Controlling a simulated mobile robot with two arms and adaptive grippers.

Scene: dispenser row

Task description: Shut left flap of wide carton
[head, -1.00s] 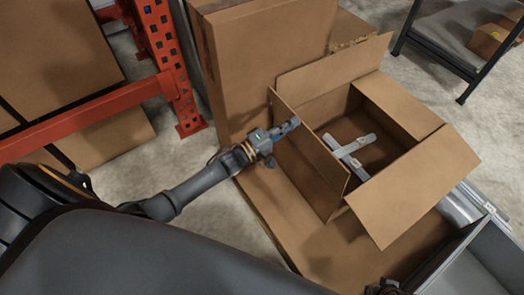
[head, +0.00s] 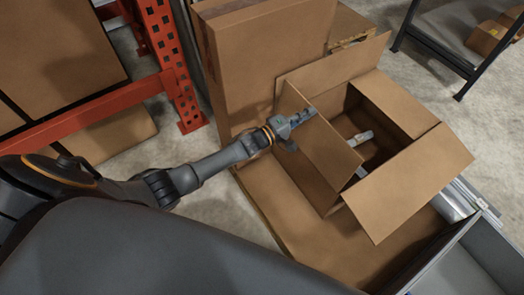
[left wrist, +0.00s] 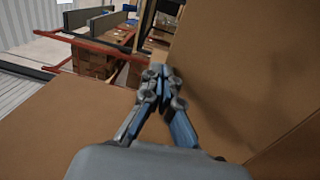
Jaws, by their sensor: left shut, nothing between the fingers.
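The wide carton (head: 400,110) is an open brown box with its flaps raised or spread. Its left flap (head: 325,145) stands up and leans inward over the opening. My left gripper (head: 303,119) is shut and empty at the flap's upper edge, on its outer side; touching looks likely, but the exact contact cannot be told. In the left wrist view the closed fingers (left wrist: 160,85) lie between brown cardboard surfaces. The right flap (head: 415,195) hangs outward and the back flap (head: 335,60) stands up. A grey item (head: 360,139) inside is partly hidden by the left flap. My right gripper is not in view.
A large tall carton (head: 262,65) stands behind the wide carton. A flat cardboard surface (head: 330,245) lies under it. An orange rack post (head: 172,65) is at left, a dark-framed table (head: 440,50) at upper right, and a grey bin (head: 470,265) at lower right.

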